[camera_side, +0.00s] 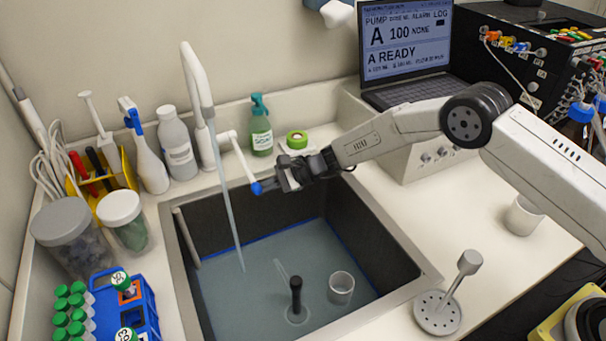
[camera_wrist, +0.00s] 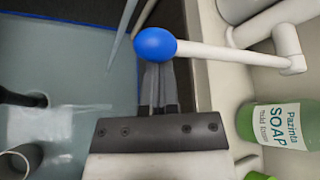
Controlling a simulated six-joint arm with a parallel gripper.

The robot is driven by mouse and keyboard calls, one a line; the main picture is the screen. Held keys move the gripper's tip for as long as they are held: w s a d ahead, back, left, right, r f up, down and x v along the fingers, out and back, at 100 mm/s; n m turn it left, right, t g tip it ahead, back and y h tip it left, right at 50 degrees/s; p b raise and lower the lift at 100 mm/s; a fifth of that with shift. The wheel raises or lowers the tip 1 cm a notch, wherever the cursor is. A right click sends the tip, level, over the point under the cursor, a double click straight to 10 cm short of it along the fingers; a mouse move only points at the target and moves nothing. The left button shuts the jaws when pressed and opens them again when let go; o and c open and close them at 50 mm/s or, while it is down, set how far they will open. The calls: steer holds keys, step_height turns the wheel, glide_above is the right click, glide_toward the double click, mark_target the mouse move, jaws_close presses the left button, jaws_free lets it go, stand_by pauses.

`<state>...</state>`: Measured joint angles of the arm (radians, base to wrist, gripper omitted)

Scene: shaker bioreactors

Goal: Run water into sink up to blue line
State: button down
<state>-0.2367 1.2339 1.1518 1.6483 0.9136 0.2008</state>
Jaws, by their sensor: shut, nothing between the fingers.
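The sink (camera_side: 180,255) is a dark basin holding grey-blue water (camera_side: 225,290). A blue line (camera_side: 290,232) runs along its inner walls, and the water surface lies at or very close to it. A stream (camera_side: 226,215) falls from the white faucet spout (camera_side: 197,75) into the water. The white faucet lever (camera_side: 240,155) ends in a blue knob (camera_side: 256,188), also seen in the wrist view (camera_wrist: 155,44). My gripper (camera_side: 272,184) is shut and empty, its fingertips right beside the knob. In the wrist view the fingers (camera_wrist: 159,85) reach under the knob; I cannot tell whether they touch it.
A black standpipe (camera_side: 296,295) and a small cup (camera_side: 341,288) stand in the water. A soap bottle (camera_side: 261,125) and green tape roll (camera_side: 297,139) are behind the sink. The right counter has free room.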

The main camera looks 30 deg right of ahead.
steer(key=shift+r, duration=0.15)
steer(key=shift+s+r, duration=0.1)
steer(key=shift+r, duration=0.25)
steer(key=shift+r+m, duration=0.25)
steer(key=shift+m, duration=0.05)
steer(key=shift+r+m+g, duration=0.3)
steer(key=shift+r+g, duration=0.3)
steer(key=shift+r, duration=0.4)
step_height(320, 180, up, 9)
steer(key=m+g, duration=0.2)
glide_above(254, 182)
steer(key=w+d, duration=0.2)
steer(key=shift+s+d+r, duration=0.1)
steer(key=shift+s+r, duration=0.1)
steer(key=shift+f, duration=0.1)
